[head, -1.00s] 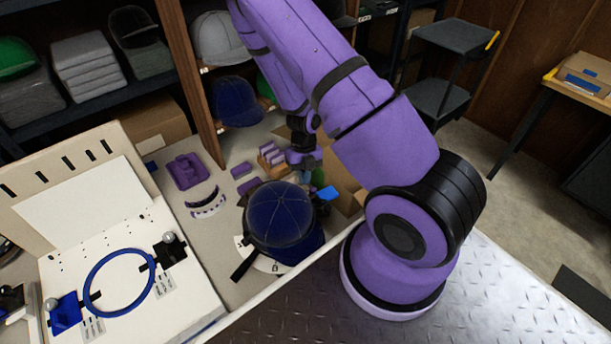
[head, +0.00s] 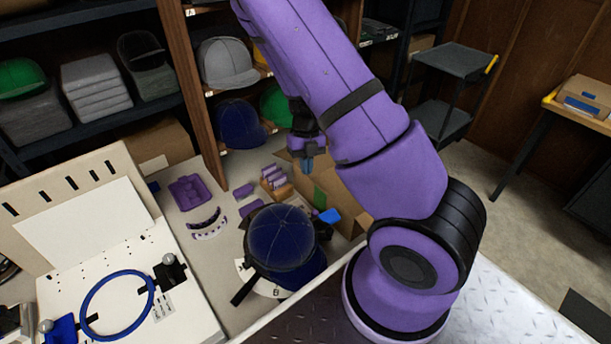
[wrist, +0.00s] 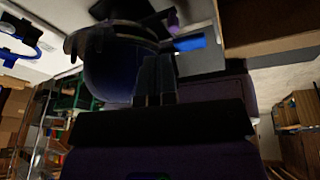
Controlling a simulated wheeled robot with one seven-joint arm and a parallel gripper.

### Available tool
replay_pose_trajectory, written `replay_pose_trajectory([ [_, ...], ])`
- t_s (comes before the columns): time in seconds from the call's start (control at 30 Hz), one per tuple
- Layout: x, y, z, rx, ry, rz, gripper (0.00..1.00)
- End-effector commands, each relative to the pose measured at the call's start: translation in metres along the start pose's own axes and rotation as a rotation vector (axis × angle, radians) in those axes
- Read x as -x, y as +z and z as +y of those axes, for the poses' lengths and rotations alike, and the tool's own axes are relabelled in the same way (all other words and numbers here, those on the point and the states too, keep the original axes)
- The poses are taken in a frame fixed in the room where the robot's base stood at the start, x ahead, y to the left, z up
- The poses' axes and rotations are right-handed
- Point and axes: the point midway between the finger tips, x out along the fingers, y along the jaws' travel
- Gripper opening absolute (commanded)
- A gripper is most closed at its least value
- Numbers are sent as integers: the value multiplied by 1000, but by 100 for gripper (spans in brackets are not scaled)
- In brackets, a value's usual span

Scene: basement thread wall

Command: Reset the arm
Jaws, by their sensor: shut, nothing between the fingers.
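My purple arm reaches up from its base at the right of the head view and folds back down over the far part of the worktable. My gripper (head: 307,163) hangs pointing down above the boxes, beyond the navy cap, and is shut and empty. It also shows in the wrist view (wrist: 155,62), dark, with the fingers together. The navy cap (head: 283,240) sits on a round white stand near the table's front edge. In the wrist view, a dark cap (wrist: 108,72) appears beside the fingers, apart or touching I cannot tell.
A white board with a blue hoop (head: 117,305) stands at the left. A purple tray (head: 187,193), purple blocks (head: 273,177) and a blue item (head: 329,216) lie on the table. Shelves with caps, including a grey cap (head: 227,63), stand behind.

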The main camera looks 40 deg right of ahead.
Motion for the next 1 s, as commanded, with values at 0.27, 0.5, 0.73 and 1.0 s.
replay_pose_trajectory([
  [0.27, 2, 0, 0, 0, 0, 1, 0],
  [0.5, 2, 0, 0, 0, 0, 0, 0],
  [0.73, 9, -2, 5, 53, 14, -6, 0],
  [1.0, 55, -22, 36, 434, 81, -57, 0],
])
